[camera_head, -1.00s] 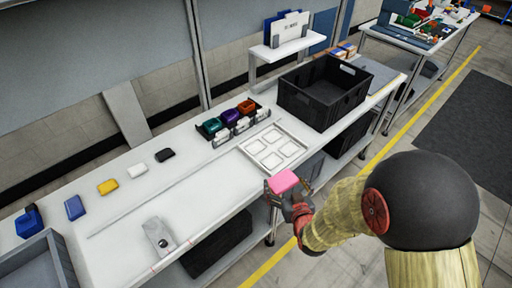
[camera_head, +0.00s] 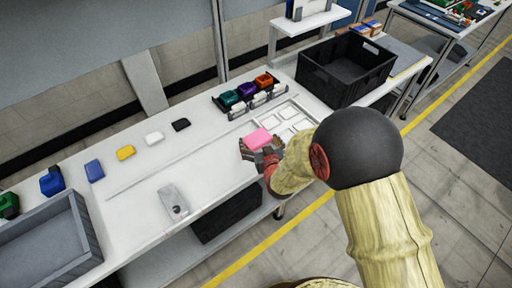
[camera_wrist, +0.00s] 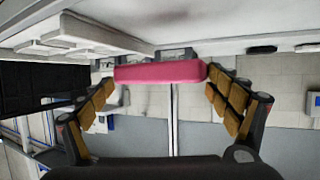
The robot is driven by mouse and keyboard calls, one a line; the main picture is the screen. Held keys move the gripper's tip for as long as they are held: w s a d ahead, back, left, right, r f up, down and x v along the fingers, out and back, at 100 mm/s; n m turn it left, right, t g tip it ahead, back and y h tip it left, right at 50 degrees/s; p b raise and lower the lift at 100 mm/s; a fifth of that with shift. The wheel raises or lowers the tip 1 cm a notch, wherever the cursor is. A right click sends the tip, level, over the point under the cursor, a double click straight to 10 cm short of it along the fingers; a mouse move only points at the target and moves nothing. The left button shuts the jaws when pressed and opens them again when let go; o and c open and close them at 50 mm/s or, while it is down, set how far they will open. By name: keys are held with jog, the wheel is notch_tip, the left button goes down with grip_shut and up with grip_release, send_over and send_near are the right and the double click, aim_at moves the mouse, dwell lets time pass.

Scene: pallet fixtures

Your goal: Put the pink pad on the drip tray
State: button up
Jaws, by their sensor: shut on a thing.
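The pink pad (camera_head: 259,138) is a flat block held in my gripper (camera_head: 261,149), above the front edge of the white bench. In the wrist view the pink pad (camera_wrist: 160,73) spans between the two fingers of my gripper (camera_wrist: 162,82), which are shut on it. A grey, walled, open tray (camera_head: 88,226) at the lower left looks most like the drip tray; its visible floor is empty. My gripper is well to the right of it. A white tray with four square pockets (camera_head: 257,126) lies just beyond the pad, partly hidden by my arm.
A black crate (camera_head: 345,92) stands at the back right. A black rack holds teal, purple and orange blocks (camera_head: 247,90). Black, white, yellow and blue blocks (camera_head: 94,170) sit in a row. A grey metal piece (camera_head: 172,201) lies near the front edge.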

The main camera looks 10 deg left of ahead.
aim_at(256, 141)
jog(key=shift+w+a+f, duration=0.35)
jog(key=shift+a+f, duration=0.05)
jog(key=shift+f, duration=0.25)
jog(key=shift+w+a+f, duration=0.35)
jog(key=shift+f, duration=0.25)
notch_tip(256, 141, down, 3)
jog(key=shift+w+a+f+b, duration=0.1)
jog(key=shift+f+b, duration=0.1)
jog(key=shift+b, duration=0.55)
jog(key=shift+r, duration=0.1)
jog(key=o, duration=0.4)
jog(key=shift+f, duration=0.2)
jog(key=shift+o, duration=1.2)
jog(key=shift+r, duration=0.2)
